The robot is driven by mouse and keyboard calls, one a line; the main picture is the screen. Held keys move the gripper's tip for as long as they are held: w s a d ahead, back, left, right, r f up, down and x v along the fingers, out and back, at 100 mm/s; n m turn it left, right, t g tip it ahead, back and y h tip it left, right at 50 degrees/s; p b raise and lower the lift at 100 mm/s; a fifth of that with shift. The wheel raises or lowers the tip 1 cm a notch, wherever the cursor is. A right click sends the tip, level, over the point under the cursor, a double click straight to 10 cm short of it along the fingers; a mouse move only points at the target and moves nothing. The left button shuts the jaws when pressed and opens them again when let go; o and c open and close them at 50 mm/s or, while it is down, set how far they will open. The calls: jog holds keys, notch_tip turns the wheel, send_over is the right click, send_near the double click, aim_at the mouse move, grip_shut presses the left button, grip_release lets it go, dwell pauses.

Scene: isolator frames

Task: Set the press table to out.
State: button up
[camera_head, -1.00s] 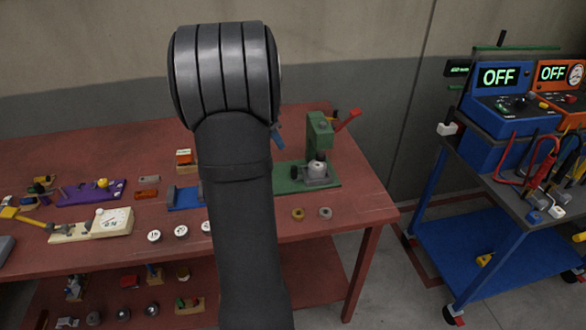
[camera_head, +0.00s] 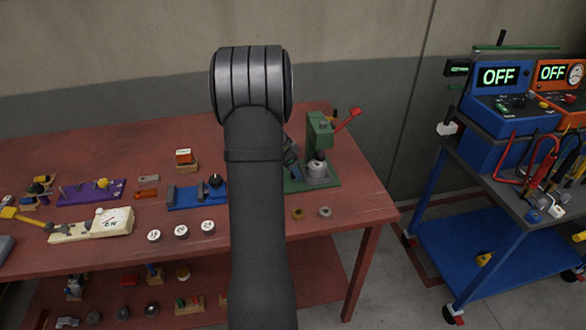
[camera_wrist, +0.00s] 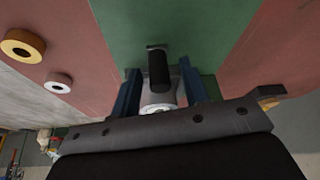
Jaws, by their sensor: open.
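The green press (camera_head: 320,132) with a red lever stands on a green base plate (camera_head: 328,183) at the right end of the red bench. Its pale grey round table (camera_head: 317,172) sits low under the ram. In the wrist view a black handle (camera_wrist: 159,70) stands between my gripper's two blue fingers, with part of the pale round piece (camera_wrist: 158,103) behind it. My gripper (camera_wrist: 160,72) is open, one finger each side of the handle, with gaps visible. I cannot tell its height over the plate. In the head view my arm hides most of the gripper (camera_head: 290,154).
A brass ring (camera_head: 298,213) and a steel ring (camera_head: 325,212) lie in front of the press. A blue fixture (camera_head: 185,197) and several white round weights are left of my arm. A blue cart (camera_head: 470,240) with instruments stands at the right, apart from the bench.

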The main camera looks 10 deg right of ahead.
jog(key=shift+c, duration=0.2)
grip_shut()
jog(key=a, duration=0.9)
jog(key=shift+a, duration=0.4)
jog(key=shift+o, duration=0.2)
grip_release()
jog(key=v, duration=1.7)
jog(key=shift+a+r, duration=0.2)
jog(key=shift+f, duration=0.1)
